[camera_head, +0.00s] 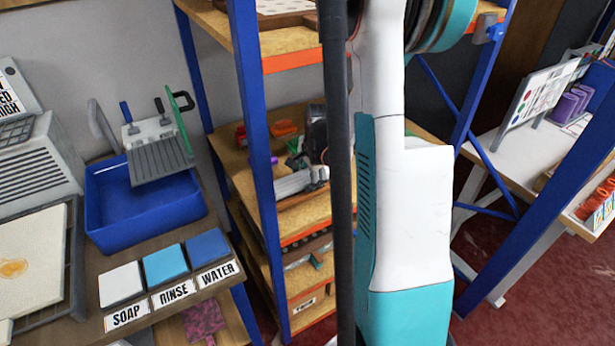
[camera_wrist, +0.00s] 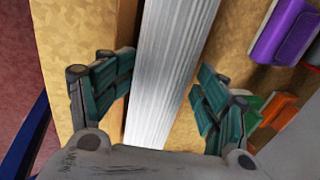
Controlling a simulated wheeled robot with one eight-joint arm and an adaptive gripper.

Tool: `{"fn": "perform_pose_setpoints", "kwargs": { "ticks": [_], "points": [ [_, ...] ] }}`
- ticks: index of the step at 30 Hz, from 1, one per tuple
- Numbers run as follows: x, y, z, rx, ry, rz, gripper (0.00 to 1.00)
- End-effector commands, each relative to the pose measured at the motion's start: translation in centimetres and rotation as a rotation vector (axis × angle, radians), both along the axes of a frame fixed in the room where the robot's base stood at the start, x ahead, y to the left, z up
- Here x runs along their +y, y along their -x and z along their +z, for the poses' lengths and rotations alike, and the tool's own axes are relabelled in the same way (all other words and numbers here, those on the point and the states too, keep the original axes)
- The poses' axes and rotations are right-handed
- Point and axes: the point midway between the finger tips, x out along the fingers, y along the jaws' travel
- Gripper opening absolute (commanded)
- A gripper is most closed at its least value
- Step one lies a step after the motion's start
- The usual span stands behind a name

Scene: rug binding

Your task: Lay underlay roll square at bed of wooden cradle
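A pale grey ridged roll, which looks like the underlay roll (camera_wrist: 168,65), runs lengthwise through the wrist view over a tan wooden surface. My gripper (camera_wrist: 168,75) has its teal fingers spread, one on each side of the roll. I cannot tell whether the pads touch it. A brown wooden strip (camera_wrist: 127,28) runs along the roll's left side; I cannot tell whether it is part of the cradle. In the head view a grey cylinder (camera_head: 298,183), likely the same roll, lies on the middle shelf.
A purple item (camera_wrist: 283,30), a green one (camera_wrist: 250,100) and an orange one (camera_wrist: 275,108) lie right of the roll. Blue shelf posts (camera_head: 250,150) stand close to my arm. A blue basin (camera_head: 130,210) is at left, a white table (camera_head: 520,145) at right.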

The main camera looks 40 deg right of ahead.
Motion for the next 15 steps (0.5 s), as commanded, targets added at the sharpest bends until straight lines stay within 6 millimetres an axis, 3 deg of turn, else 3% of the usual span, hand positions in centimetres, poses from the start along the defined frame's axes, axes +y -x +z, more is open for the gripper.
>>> {"fn": "perform_pose_setpoints", "kwargs": {
  "ticks": [7,15],
  "points": [
    [0.0,0.1,2.0,0.0,0.001,0.0,0.66],
    [0.4,1.7,7.7,0.0,0.001,-0.001,0.66]
  ]
}}
